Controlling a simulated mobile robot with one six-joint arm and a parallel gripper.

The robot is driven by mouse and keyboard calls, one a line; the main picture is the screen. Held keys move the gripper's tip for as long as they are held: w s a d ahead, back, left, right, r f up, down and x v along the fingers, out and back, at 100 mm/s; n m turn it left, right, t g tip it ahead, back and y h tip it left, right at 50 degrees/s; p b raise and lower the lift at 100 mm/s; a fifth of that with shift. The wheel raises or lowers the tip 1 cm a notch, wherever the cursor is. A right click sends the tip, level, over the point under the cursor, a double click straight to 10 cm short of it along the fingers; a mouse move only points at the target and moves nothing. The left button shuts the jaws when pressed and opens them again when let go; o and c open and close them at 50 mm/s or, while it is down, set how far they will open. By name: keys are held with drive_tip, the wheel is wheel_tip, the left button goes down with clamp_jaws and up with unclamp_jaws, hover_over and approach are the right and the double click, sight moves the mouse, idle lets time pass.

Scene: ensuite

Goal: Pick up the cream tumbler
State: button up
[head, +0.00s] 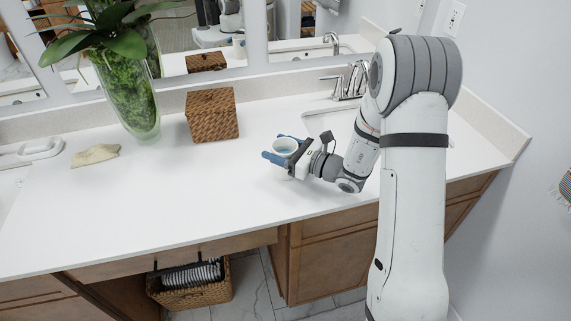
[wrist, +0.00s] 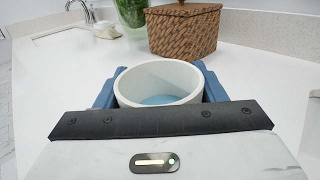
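The cream tumbler (head: 283,173) is upright on the white countertop (head: 190,190), right of centre in the head view. In the wrist view the tumbler (wrist: 160,80) fills the space between my fingers; its inside shows pale blue at the bottom. My gripper (head: 282,149) has one blue finger on each side of the tumbler. In the wrist view the blue fingers of my gripper (wrist: 160,88) lie close along its walls, partly hidden by the rim. I cannot tell whether they press on it. The tumbler's base is hidden in the wrist view.
A woven box (head: 212,115) stands behind and left of the tumbler. A glass vase with a plant (head: 130,100) and a beige cloth-like item (head: 95,155) are further left. A sink faucet (head: 350,82) is at the right. The counter left of the tumbler is clear.

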drive_tip(key=c, duration=1.1)
drive_tip(key=shift+c, duration=1)
drive_tip(key=shift+r, duration=0.1)
